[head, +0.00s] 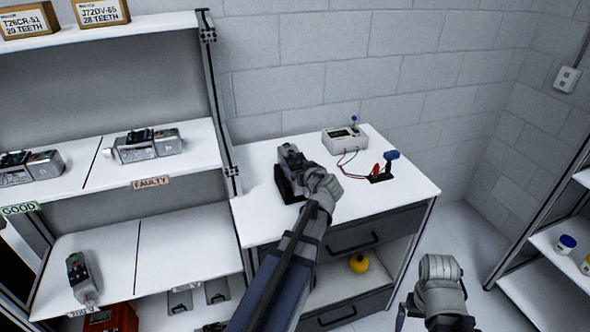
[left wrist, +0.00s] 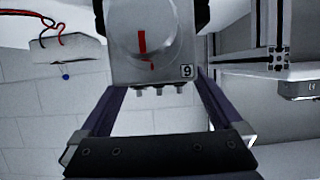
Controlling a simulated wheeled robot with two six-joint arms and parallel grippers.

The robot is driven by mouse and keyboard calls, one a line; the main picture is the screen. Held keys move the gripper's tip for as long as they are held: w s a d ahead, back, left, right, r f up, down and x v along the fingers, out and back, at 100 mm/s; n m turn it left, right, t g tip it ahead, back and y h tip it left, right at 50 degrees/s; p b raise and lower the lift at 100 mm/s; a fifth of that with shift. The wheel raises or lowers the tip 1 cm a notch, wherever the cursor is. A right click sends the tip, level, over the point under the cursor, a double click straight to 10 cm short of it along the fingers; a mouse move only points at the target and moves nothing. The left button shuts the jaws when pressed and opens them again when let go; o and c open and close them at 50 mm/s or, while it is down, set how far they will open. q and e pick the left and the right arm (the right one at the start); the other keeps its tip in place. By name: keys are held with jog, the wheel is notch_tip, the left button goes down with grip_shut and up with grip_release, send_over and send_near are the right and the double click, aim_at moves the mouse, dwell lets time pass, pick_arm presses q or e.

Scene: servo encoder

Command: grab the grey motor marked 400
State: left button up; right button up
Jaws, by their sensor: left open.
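A grey motor with a dark top (head: 291,156) sits in a black holder (head: 284,186) on the white workbench. My left gripper (head: 306,180) is at the near side of this motor and partly hides it. In the left wrist view the motor's grey end face (left wrist: 158,55) shows a round cover, a red mark and a small tag like a 9. The open left fingers (left wrist: 160,90) lie on either side of it; I cannot tell if they touch. No 400 is readable on it. Another grey motor (head: 79,275) stands on the lower left shelf, by a label (head: 82,311) I cannot read surely. My right wrist is low right; its fingers are unclear.
A tester box (head: 345,139) with red wires and a blue-handled device (head: 384,167) stand behind on the workbench (head: 408,193). More grey motors stand on the shelf by the GOOD (head: 19,209) and FAULTY (head: 151,183) labels. A shelf post rises left of the bench.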

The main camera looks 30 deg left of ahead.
aim_at(296, 162)
pick_arm(q)
jog(key=b+x, duration=0.1)
jog(key=x, duration=0.4)
jog(key=shift+w+r, duration=0.1)
jog(key=shift+w, duration=0.1)
jog(key=shift+s, duration=0.1)
jog(key=shift+c, duration=0.7)
jog(key=shift+r, duration=0.1)
grip_shut()
